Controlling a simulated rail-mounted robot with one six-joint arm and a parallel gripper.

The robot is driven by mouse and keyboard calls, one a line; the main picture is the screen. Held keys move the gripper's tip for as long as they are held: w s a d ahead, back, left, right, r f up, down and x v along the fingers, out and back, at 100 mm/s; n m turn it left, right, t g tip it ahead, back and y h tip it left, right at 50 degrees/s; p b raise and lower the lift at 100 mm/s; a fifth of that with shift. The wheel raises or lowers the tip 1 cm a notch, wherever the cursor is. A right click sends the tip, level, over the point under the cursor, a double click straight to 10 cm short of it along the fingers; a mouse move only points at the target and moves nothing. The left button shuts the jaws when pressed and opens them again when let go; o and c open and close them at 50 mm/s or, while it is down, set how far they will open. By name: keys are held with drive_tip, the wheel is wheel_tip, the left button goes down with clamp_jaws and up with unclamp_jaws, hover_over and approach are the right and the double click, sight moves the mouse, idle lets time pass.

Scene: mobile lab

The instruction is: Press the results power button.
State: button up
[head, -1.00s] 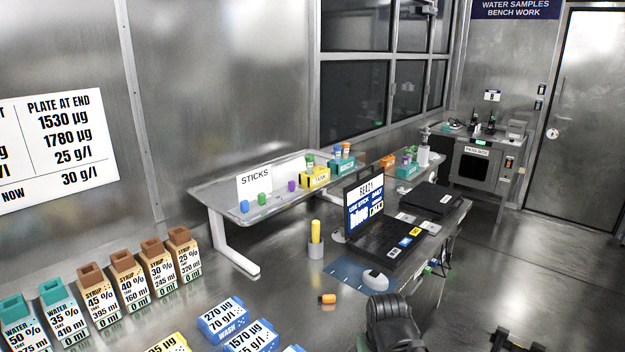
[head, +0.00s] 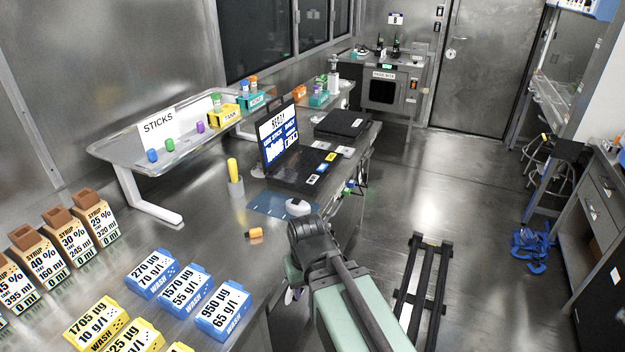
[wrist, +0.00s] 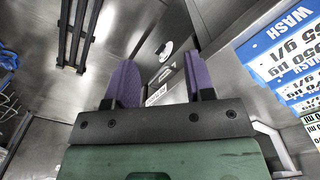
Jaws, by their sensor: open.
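My gripper (wrist: 160,76) is open and empty in the wrist view, its two purple fingers apart. Between and beyond the fingers is a metal panel with a round pale fitting with a dark centre (wrist: 165,50). A small white label (wrist: 157,95) is on the panel, too small to read; I cannot tell whether this fitting is the results power button.
The metal bench (head: 205,222) holds blue wash boxes (head: 223,309), an open laptop (head: 298,172), a mouse (head: 298,207) and a small orange item (head: 254,233). A black rail frame (head: 418,290) stands on the floor at right.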

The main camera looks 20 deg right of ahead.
clamp_jaws()
idle(1.5)
